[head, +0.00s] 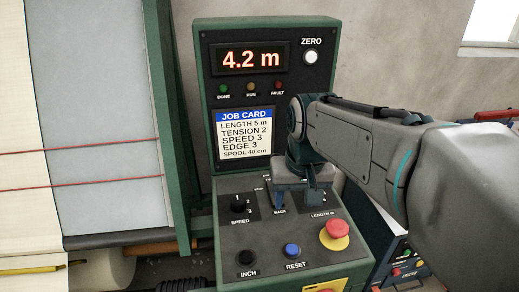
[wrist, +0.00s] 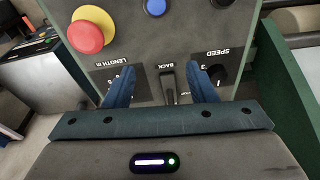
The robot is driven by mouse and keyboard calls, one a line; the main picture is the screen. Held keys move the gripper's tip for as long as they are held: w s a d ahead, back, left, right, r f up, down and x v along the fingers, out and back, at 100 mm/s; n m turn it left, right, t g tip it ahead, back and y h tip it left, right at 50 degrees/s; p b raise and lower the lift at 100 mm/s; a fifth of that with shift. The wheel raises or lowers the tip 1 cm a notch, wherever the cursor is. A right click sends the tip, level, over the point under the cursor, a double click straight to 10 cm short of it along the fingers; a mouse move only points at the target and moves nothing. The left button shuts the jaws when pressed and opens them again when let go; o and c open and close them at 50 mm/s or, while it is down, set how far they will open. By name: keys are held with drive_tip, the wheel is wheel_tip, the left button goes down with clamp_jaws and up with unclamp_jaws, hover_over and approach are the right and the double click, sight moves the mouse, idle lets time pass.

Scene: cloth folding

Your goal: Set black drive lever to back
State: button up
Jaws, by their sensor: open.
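The black drive lever (wrist: 167,82) shows in the wrist view on the sloped control panel, its near end close to the BACK label. My gripper (wrist: 161,74) is open, with one blue finger on each side of the lever and a visible gap on both sides. In the head view, my gripper (head: 295,203) hangs over the middle of the panel, between the speed knob (head: 239,205) and the LENGTH label. It hides the lever there. The BACK label shows just below the left finger. I cannot tell the lever's exact setting.
The red stop button (head: 335,232) on its yellow base, the blue reset button (head: 292,250) and the black inch button (head: 246,257) lie in front of my gripper. The upright display box (head: 228,88) with the job card (head: 244,135) rises behind. A cloth roll machine stands left.

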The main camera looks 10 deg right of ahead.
drive_tip(key=w+r, duration=0.3)
drive_tip(key=w, duration=0.2)
drive_tip(key=w+r+m+g, duration=0.1)
drive_tip(key=w+r, duration=0.2)
drive_tip(key=w, duration=0.2)
drive_tip(key=w+r+g, duration=0.1)
drive_tip(key=w+r, duration=0.2)
drive_tip(key=w, duration=0.2)
drive_tip(key=shift+a+p, duration=0.25)
drive_tip(key=shift+p, duration=0.05)
wheel_tip(320, 180, down, 14)
drive_tip(key=shift+w+r, duration=0.1)
drive_tip(key=shift+c, duration=0.3)
drive_tip(key=shift+b, duration=0.4)
clamp_jaws()
